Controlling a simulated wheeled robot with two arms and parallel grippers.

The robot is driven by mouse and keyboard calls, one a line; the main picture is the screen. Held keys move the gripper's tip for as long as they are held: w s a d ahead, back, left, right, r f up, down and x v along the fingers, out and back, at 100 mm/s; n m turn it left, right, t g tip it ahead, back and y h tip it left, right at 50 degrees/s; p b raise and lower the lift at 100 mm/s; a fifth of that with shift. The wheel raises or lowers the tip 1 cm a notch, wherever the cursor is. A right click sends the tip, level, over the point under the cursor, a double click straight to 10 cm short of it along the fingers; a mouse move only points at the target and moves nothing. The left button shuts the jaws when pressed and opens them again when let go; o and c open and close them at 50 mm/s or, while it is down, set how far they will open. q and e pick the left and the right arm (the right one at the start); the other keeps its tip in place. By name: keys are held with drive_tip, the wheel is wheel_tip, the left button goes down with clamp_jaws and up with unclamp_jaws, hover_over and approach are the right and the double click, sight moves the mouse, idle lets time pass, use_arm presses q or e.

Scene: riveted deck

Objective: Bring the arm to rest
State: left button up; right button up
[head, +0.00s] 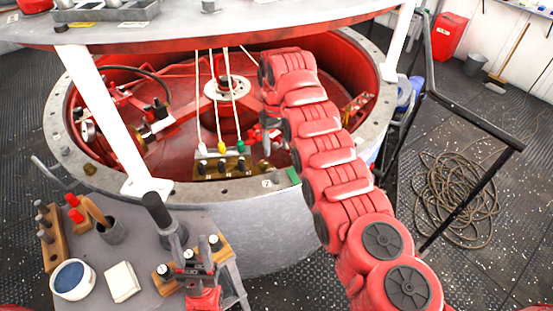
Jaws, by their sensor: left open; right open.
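My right arm (330,150), red and segmented, reaches from the lower right over the rim of a round red-lined pit and curls at its far end. My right gripper (268,132) hangs inside the pit, beside and above a small block with coloured plugs (222,166). It is small and partly hidden by the arm; it looks open and empty. My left gripper (194,272) is low at the bottom of the view, by the grey side table (143,262). It is open, with nothing seen between its fingers.
The side table carries a white bowl with blue contents (73,280), a pale block (122,282), a dark cup (111,231) and wooden peg racks (50,238). A round platform (220,32) on white posts stands over the pit. A dark railing (470,120) and coiled rope (455,195) are at right.

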drive_tip(key=shift+s+r, duration=0.1)
drive_tip(key=shift+r, duration=0.5)
